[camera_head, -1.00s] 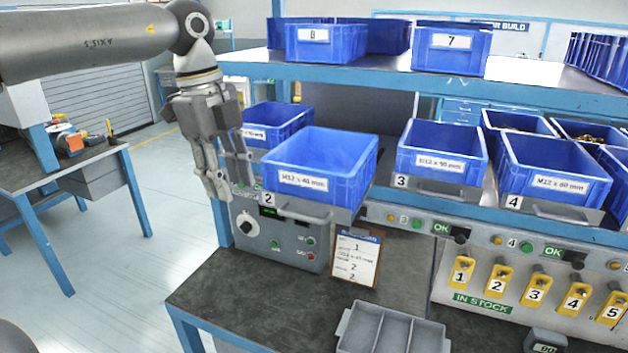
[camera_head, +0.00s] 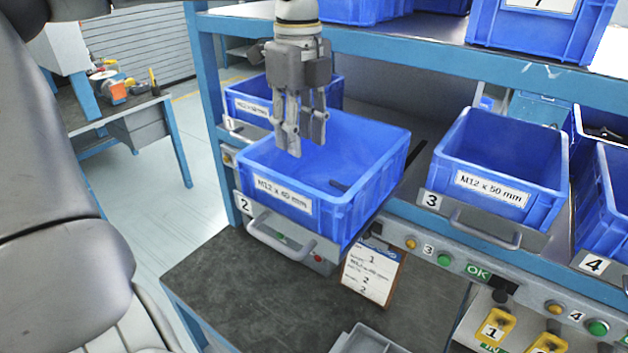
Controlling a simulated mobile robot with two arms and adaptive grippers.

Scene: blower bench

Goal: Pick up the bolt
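My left gripper (camera_head: 304,145) points down over the back left part of this bin, left of and above the dark piece. Its fingers are apart, with nothing seen between them. My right gripper is not in view.
A blue bin at position 1 (camera_head: 246,106) stands behind on the left, and the M12 x 50 mm bin (camera_head: 493,187) stands to the right. A shelf edge (camera_head: 420,48) runs above. A clipboard (camera_head: 370,272) and a grey divided tray (camera_head: 366,343) are below.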

